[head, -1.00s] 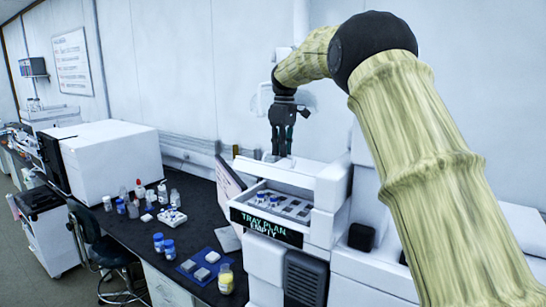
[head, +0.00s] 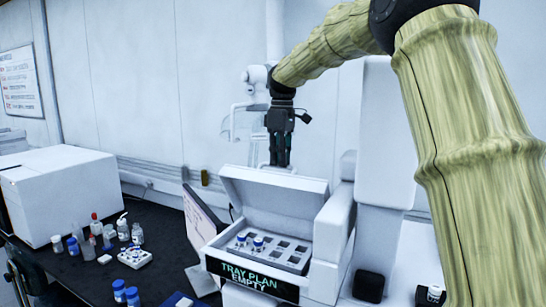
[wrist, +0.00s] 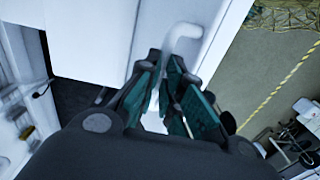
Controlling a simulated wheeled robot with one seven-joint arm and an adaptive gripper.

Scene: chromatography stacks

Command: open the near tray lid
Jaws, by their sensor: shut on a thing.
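The near tray lid (head: 275,193) is white and stands raised, tilted up at the back of the open tray (head: 290,262). The tray holds a dark grid with several wells and two blue-capped vials (head: 250,242). My gripper (head: 280,165) points down at the lid's top edge. In the wrist view, its dark green-padded fingers (wrist: 172,105) are closed around a white curved handle (wrist: 184,36), partly hidden by the fingers. The handle's join to the lid is hard to make out.
A sign reading "TRAY PLAN EMPTY" (head: 248,277) is on the tray's front. A tilted panel (head: 203,222) stands left of it. Bottles and a vial rack (head: 135,258) stand on the dark bench. A white column (head: 388,140) rises close on the right.

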